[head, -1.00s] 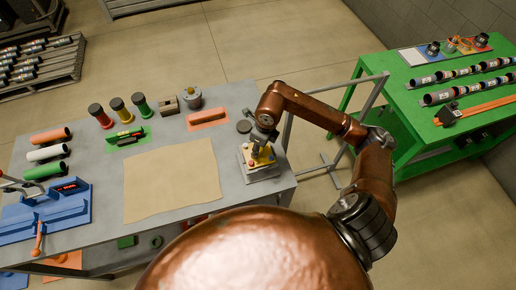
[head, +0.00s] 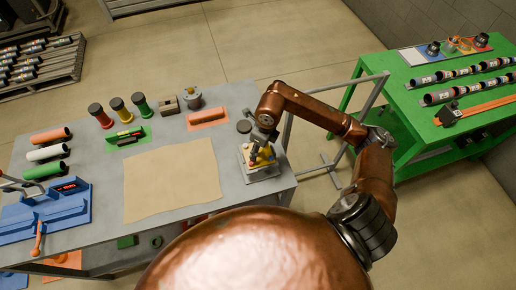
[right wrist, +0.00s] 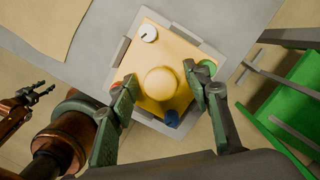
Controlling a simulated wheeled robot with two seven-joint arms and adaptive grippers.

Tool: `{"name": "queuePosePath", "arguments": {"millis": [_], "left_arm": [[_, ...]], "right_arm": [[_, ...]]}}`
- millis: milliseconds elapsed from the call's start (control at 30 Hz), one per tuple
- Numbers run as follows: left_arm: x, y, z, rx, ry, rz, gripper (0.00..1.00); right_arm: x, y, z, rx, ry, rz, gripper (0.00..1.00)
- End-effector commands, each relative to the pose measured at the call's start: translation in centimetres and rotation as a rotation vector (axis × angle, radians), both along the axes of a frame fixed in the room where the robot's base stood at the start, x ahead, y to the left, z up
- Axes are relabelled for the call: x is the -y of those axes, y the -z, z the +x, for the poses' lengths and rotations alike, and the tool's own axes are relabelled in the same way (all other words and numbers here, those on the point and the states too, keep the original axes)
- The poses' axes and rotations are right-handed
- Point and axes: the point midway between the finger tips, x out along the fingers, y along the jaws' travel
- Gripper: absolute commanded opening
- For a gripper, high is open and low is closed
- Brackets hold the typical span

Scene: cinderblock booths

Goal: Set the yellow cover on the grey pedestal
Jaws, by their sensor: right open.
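The yellow cover (right wrist: 184,46) is a square plate with a round yellow knob in its middle and white, green, blue and red corner pieces. It sits within the outline of the grey pedestal (right wrist: 196,127), and looks flat on it. In the head view the cover (head: 266,153) and pedestal (head: 262,173) are at the table's right end. My right gripper (right wrist: 160,78) is open, its fingers on either side of the knob and apart from it; it also shows in the head view (head: 260,150). My left gripper (right wrist: 42,90) is open and empty, at the left of the right wrist view.
A tan mat (head: 172,180) lies left of the pedestal. A dark round piece (head: 244,127) and an orange tray (head: 208,119) are behind it. Coloured cylinders and a blue fixture (head: 45,215) stand further left. A green table (head: 455,130) is at the right, across a floor gap.

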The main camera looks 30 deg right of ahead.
Motion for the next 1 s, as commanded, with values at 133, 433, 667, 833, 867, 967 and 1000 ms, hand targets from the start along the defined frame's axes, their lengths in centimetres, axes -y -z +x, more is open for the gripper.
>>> {"name": "queuePosePath", "arguments": {"millis": [133, 433, 667, 833, 867, 967, 1000], "left_arm": [[0.0, 0.0, 0.0, -0.001, -0.001, 0.000, 0.40], [0.1, 0.0, 0.1, 0.001, 0.000, -0.001, 0.40], [0.1, 0.0, 0.1, 0.001, 0.000, -0.001, 0.40], [0.2, 0.0, 0.2, 0.002, 0.000, -0.001, 0.40], [0.2, 0.0, 0.2, 0.002, 0.000, -0.001, 0.40], [0.2, 0.0, 0.2, 0.002, 0.000, -0.001, 0.40], [0.2, 0.0, 0.2, 0.002, 0.000, -0.001, 0.40]], "right_arm": [[0.2, -1.2, -0.1, 0.002, -0.001, -0.002, 0.46], [0.6, -7.2, -0.7, 0.006, -0.001, -0.002, 0.46], [0.9, -10.8, -1.2, 0.006, -0.001, 0.000, 0.46], [0.9, -11.8, -1.4, 0.003, -0.001, 0.001, 0.46], [0.9, -11.9, -1.5, 0.003, -0.001, 0.001, 0.46], [0.9, -12.0, -1.5, 0.002, -0.001, 0.001, 0.46], [0.9, -12.0, -1.5, 0.002, -0.001, 0.001, 0.46]]}}
